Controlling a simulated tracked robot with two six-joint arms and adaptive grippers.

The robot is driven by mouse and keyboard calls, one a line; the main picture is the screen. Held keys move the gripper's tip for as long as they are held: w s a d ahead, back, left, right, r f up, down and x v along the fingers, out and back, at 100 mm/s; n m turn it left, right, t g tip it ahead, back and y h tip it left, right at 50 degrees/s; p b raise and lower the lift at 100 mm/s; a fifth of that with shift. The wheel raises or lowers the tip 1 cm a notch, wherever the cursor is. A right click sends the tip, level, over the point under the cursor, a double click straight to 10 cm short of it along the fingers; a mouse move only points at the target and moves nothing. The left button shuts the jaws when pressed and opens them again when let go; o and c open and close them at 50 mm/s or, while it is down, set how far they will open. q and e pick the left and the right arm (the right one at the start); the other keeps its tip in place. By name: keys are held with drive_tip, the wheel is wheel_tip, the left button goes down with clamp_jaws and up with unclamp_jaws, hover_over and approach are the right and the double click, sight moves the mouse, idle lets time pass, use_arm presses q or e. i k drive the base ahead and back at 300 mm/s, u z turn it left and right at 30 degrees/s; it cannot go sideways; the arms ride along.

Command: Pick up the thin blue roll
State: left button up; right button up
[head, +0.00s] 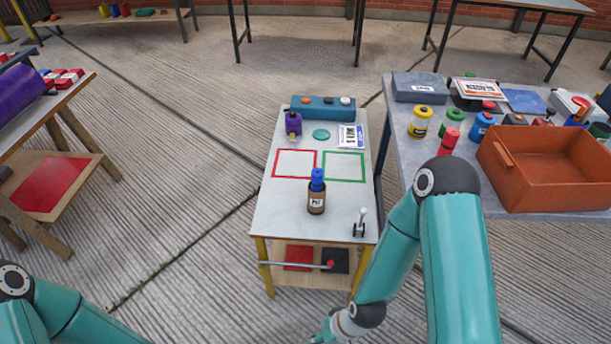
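A thin blue roll-shaped piece (317,178) stands upright at the front middle of the small grey-topped table (265,222). Its lower end is in or behind the top of a brown labelled cup (316,203); I cannot tell how deep it sits. A thicker blue spool-like item (480,127) stands on the right table.
Red and green outlined squares (344,167) behind the cup are empty. A small lever (361,222) stands to its right. Behind are a purple-topped bottle (293,123), a teal button box (325,107) and a label card (352,136). An orange bin (548,165) sits on the right table.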

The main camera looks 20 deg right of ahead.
sight(316, 173)
drive_tip(key=z, duration=0.25)
drive_tip(key=i, duration=0.85)
drive_tip(key=z, duration=0.45)
